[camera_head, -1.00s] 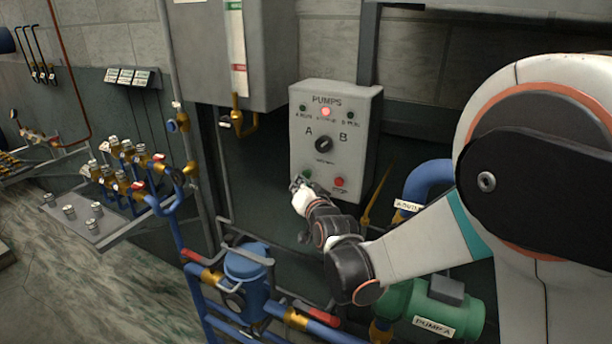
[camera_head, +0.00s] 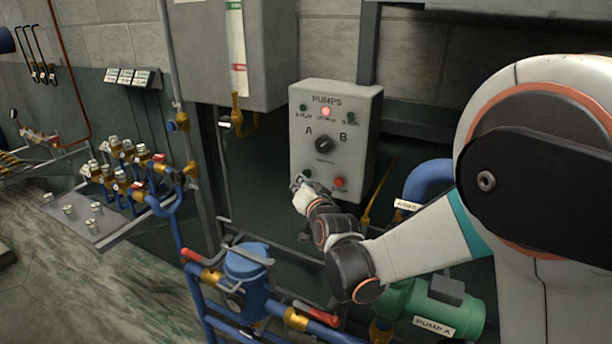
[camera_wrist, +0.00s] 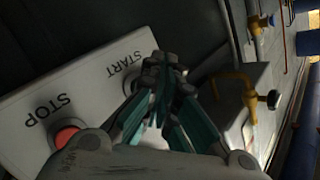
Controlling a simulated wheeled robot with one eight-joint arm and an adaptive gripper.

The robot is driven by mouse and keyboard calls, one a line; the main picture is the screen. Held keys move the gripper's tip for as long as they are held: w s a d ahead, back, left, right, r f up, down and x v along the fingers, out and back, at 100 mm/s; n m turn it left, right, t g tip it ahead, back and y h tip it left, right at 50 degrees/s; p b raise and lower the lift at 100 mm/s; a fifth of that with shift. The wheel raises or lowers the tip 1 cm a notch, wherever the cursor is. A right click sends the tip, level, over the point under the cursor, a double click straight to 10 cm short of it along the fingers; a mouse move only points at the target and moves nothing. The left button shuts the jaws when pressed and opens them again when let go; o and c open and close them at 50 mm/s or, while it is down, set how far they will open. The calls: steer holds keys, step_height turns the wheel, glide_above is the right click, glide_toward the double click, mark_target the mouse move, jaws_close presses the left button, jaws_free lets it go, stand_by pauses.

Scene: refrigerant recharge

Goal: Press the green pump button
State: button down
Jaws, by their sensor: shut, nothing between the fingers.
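The grey pump control box (camera_head: 361,140) is on the wall, labelled PUMPS, with a black A/B selector knob (camera_head: 323,144). The green button (camera_head: 307,173) shows low on its left side. The red button (camera_head: 340,182) is to its right. In the wrist view the red button (camera_wrist: 66,138) is beside the word STOP. My gripper (camera_head: 297,184) is shut and empty, with its fingertips at the green button. In the wrist view my gripper (camera_wrist: 160,65) covers most of the button below the word START. I cannot tell whether the fingertips touch it.
A red lamp (camera_head: 325,112) is lit at the top of the box. A blue pipe (camera_head: 428,180) and a green pump (camera_head: 405,307) labelled PUMP A are to the right and below. A blue filter vessel (camera_head: 246,275) stands below left. Valves on a shelf (camera_head: 100,232) are at left.

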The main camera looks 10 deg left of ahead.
steer(key=shift+w+d, duration=0.1)
steer(key=shift+w, duration=0.15)
steer(key=shift+w+d, duration=0.15)
steer(key=shift+w, duration=0.3)
stand_by(0.7)
stand_by(0.4)
steer(key=shift+s+a, duration=0.3)
steer(key=shift+s, duration=0.55)
steer(key=shift+s, duration=0.1)
steer(key=shift+s+a+b, duration=0.15)
steer(key=shift+s+a, duration=0.1)
steer(key=shift+s, duration=0.5)
steer(key=shift+s+a+b, duration=0.1)
steer(key=shift+s+a, duration=0.2)
steer(key=shift+s, duration=0.5)
steer(key=shift+s+a+b, duration=0.15)
steer(key=shift+s+a, duration=0.1)
steer(key=shift+s, duration=0.5)
